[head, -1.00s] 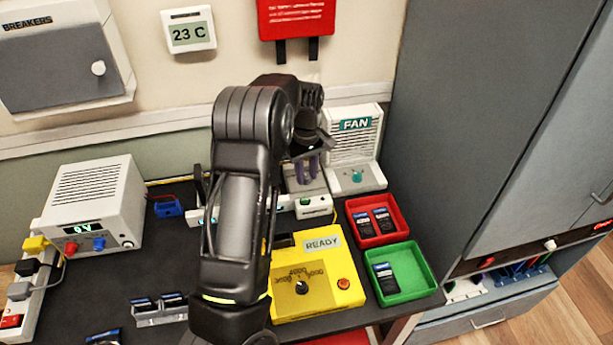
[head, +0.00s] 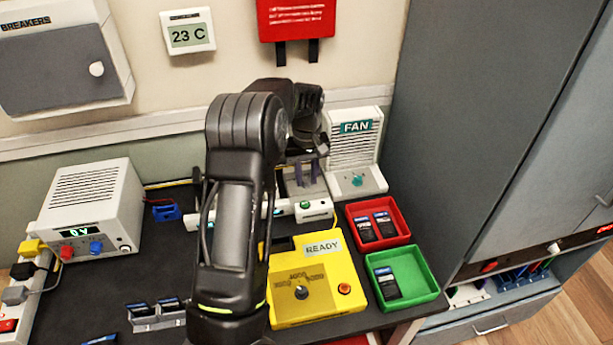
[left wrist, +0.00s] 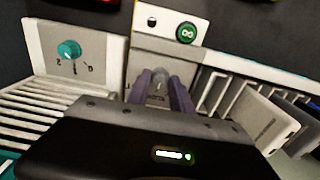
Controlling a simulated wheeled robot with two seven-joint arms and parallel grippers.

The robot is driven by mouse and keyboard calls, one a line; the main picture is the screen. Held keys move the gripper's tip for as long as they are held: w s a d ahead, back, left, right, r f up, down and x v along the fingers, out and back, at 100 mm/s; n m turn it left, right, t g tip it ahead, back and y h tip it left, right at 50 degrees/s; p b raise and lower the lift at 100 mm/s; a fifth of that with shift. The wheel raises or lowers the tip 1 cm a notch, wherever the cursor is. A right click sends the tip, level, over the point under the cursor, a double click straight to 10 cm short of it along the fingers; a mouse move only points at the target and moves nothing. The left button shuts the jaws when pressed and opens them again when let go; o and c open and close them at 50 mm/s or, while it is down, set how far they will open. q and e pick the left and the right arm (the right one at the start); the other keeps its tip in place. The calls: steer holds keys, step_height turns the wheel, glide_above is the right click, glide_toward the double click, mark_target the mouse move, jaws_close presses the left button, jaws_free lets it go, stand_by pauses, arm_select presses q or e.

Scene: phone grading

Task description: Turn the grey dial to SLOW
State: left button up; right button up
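The grey dial (left wrist: 158,88) shows in the left wrist view on a pale panel, between my purple fingertips. Its marks are too small and partly hidden to read, so I cannot tell its setting. My left gripper (head: 306,172) reaches down to the grey panel left of the fan; in the left wrist view its fingers (left wrist: 160,92) stand on either side of the dial. They look open, with a gap between them; I cannot tell whether either touches the dial. My right gripper is not in view.
The fan (head: 355,150) with a teal knob (left wrist: 69,50) stands right of the panel. A green button (left wrist: 186,33) is close by. A yellow box (head: 328,268), a red tray (head: 400,217) and a green tray (head: 424,270) lie nearer. A white power supply (head: 95,205) stands left.

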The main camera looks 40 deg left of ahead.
mark_target(307, 180)
arm_select(q)
steer(key=o, duration=0.4)
step_height(307, 180, up, 8)
steer(key=shift+f+b, duration=0.1)
steer(key=shift+b, duration=0.55)
stand_by(0.4)
